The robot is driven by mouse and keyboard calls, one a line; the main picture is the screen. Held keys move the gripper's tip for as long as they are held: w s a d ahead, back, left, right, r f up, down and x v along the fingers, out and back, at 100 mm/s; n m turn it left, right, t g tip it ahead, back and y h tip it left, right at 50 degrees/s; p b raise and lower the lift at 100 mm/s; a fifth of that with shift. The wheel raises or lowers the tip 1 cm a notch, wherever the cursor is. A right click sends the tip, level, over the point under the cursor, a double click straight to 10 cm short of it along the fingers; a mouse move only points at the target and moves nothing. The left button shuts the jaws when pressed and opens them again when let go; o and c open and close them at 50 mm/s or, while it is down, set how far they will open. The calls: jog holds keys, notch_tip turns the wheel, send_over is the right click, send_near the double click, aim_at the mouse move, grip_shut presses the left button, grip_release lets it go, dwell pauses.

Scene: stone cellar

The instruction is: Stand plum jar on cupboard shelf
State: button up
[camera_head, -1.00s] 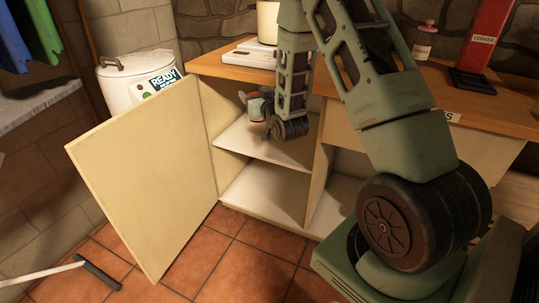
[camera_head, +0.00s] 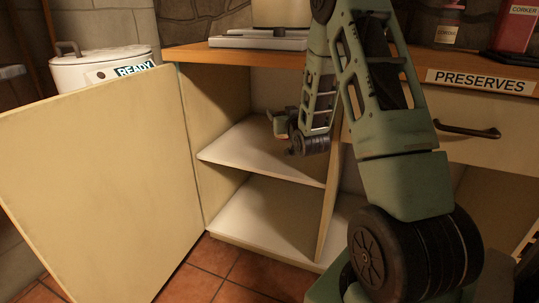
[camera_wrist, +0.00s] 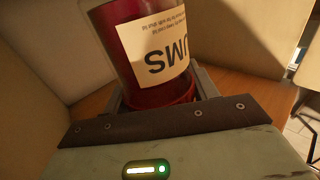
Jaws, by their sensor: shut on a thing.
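The plum jar (camera_wrist: 125,45), dark red with a cream label showing part of the word "PLUMS", stands between the fingers of my gripper (camera_wrist: 160,100) in the wrist view. The gripper is shut on it. In the head view my gripper (camera_head: 280,122) is inside the open cupboard, above the cupboard shelf (camera_head: 245,145); my arm hides the jar there. I cannot tell whether the jar touches the shelf. The shelf's visible front and left part is bare.
The cupboard door (camera_head: 95,190) stands wide open at the left. A drawer labelled PRESERVES (camera_head: 480,82) is shut at the right. A scale-like tray (camera_head: 258,40) and a red corker box (camera_head: 515,25) stand on the worktop. The lower compartment (camera_head: 265,215) looks empty.

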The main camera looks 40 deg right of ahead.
notch_tip(320, 180, down, 10)
jog(key=b, duration=0.4)
jog(key=shift+r, duration=0.2)
jog(key=shift+f, duration=0.1)
jog(key=shift+f+b, duration=0.15)
jog(key=shift+b, duration=0.15)
jog(key=o, duration=1.2)
jog(key=shift+o, duration=0.2)
jog(key=shift+r, duration=0.2)
